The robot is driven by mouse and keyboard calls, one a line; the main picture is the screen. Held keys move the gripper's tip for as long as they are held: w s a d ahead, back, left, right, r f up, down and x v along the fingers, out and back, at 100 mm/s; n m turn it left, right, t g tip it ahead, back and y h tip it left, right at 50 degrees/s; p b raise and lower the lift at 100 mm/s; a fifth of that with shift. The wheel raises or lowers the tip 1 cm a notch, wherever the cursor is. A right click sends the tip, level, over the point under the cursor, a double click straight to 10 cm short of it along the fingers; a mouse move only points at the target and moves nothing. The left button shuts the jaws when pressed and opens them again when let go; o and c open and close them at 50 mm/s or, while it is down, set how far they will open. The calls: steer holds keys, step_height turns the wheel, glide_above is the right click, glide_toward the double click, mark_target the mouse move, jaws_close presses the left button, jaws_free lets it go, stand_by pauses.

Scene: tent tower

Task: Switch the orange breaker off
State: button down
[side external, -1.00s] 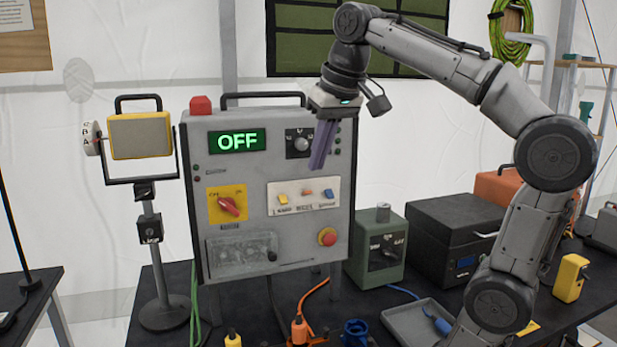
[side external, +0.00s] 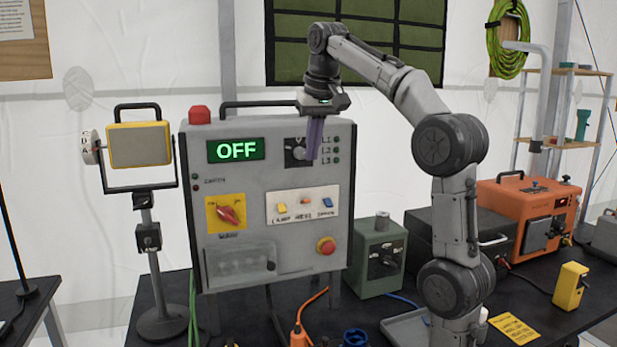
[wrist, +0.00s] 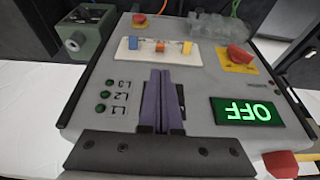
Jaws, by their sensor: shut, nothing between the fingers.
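The orange breaker (side external: 304,201) is the small middle toggle on a white switch plate (side external: 290,218) on the front of the grey panel. A yellow toggle (side external: 281,208) is left of it and a blue toggle (side external: 327,203) right of it. In the wrist view the order is reversed, with the orange breaker (wrist: 159,46) between blue and yellow. Its exact lever position is too small to tell. My gripper (side external: 312,157) is shut and empty, its purple fingers pointing down in front of the panel's upper right, above the switch plate. The fingers (wrist: 160,74) also show in the wrist view.
The panel has a green OFF display (side external: 236,150), a black rotary knob (side external: 297,150), a red knob on yellow (side external: 227,214) and a red push button (side external: 326,245). A green box (side external: 378,262) stands to the right. A lamp (side external: 139,143) stands left.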

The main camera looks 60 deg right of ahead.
mark_target(308, 201)
steer(key=x, duration=0.9)
steer(key=shift+w+f, duration=0.1)
steer(key=shift+f, duration=0.25)
steer(key=shift+s+a+f+t+h, duration=0.15)
steer(key=shift+s+f+t+h, duration=0.05)
steer(key=shift+t+h, duration=0.3)
steer(key=shift+s+a+f+t+h, duration=0.15)
steer(key=shift+s+a+t+h, duration=0.1)
steer(key=shift+t+h, duration=0.25)
steer(key=shift+s+a+f+t+h, duration=0.15)
steer(key=shift+f+t+h, duration=0.15)
steer(key=shift+t+h, duration=0.25)
steer(key=shift+s+a+f+t+h, duration=0.15)
steer(key=shift+s+f+t+h, duration=0.1)
steer(key=shift+t+h, duration=0.3)
steer(key=shift+f, duration=0.15)
steer(key=shift+a+f, duration=0.1)
steer(key=shift+w+d+r, duration=0.4)
steer(key=shift+w+d, duration=0.1)
steer(key=shift+d, duration=0.05)
